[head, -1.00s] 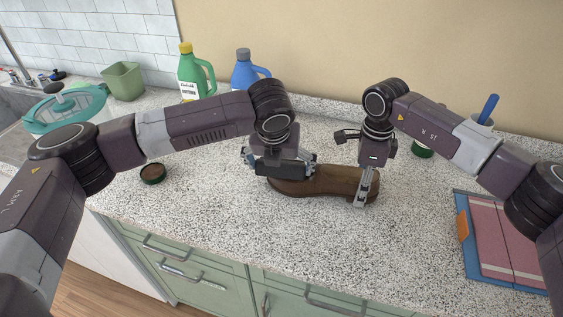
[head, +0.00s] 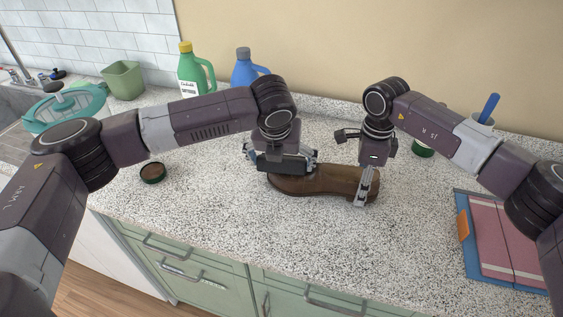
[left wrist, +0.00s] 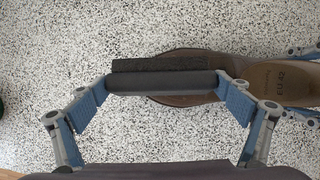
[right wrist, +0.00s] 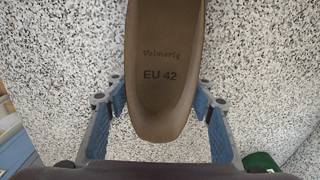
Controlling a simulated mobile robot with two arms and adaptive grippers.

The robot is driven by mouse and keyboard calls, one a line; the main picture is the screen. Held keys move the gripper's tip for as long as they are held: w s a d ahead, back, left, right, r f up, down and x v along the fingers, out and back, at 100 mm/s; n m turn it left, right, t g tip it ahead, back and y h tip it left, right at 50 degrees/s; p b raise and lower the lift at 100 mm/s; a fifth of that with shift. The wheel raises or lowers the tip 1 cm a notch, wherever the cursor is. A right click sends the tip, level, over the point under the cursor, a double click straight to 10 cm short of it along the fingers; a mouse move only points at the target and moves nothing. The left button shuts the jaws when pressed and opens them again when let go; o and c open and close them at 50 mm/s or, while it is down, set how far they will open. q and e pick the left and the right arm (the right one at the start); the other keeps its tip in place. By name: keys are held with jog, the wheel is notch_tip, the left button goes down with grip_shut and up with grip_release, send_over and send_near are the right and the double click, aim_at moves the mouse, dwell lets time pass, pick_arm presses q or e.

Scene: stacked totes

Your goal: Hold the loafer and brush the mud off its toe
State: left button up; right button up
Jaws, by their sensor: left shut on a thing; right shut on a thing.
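The brown loafer (head: 335,180) lies on the counter with its toe to the left. Its tan insole (right wrist: 165,85), marked EU 42, shows in the right wrist view. My right gripper (head: 358,167) is shut around its heel end, one finger on each side. My left gripper (head: 282,158) is shut on a dark brush with a grey handle (left wrist: 160,82) and dark bristles (left wrist: 160,65). The brush is over the toe. I cannot tell whether the bristles touch it. The brush and gripper hide much of the toe, and no mud is clearly visible.
An open round tin (head: 152,173) stands left on the speckled counter. A green jug (head: 192,72), blue jug (head: 244,68) and green bin (head: 123,80) stand behind. A pink and blue folder (head: 505,240) lies at right. The counter in front of the loafer is clear.

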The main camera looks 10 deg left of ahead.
pick_arm(q)
jog(key=s, duration=0.2)
jog(key=shift+s+a, duration=0.2)
jog(key=shift+s, duration=0.2)
jog(key=shift+s+f, duration=0.1)
jog(key=shift+s, duration=0.25)
jog(key=shift+f, duration=0.15)
jog(key=shift+w+r, duration=0.2)
jog(key=shift+w, duration=0.2)
jog(key=shift+c, duration=0.5)
jog(key=shift+w+d+r, duration=0.1)
jog(key=shift+w+d, duration=0.1)
jog(key=shift+w, duration=1.05)
jog(key=shift+w+f, duration=0.25)
jog(key=shift+w, duration=0.4)
jog(key=shift+s+a, duration=0.2)
jog(key=shift+s, duration=1.95)
notch_tip(320, 180, up, 9)
jog(key=shift+s, duration=0.3)
